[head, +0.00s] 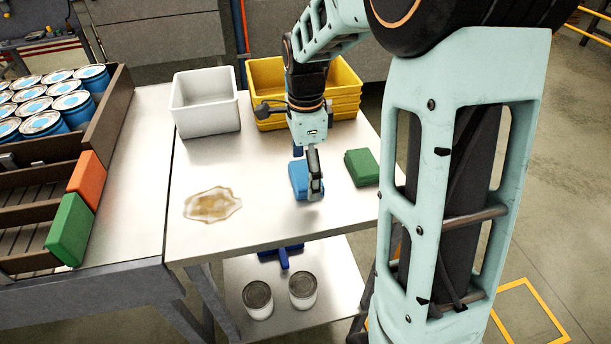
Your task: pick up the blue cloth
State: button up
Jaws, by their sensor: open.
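The blue cloth (298,182) looks like a folded light-blue block lying on the white table (235,232). My gripper (308,180) points down over the cloth, with one finger in front of its right side and another dark finger part behind it. The gripper is open and hides part of the cloth. Whether the fingers touch the cloth cannot be told from this view.
A green folded cloth (362,167) lies right of my gripper. A brown spill (212,205) is left of it. A white bin (205,103) and stacked yellow bins (345,90) stand behind. Two cans (258,299) are on the lower shelf. The roller track with paint cans is left.

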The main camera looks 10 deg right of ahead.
aim_at(305, 173)
jog(key=c, duration=1.2)
notch_tip(305, 173, up, 10)
jog(key=shift+b, duration=0.35)
jog(key=o, duration=0.4)
jog(key=shift+c, duration=1.6)
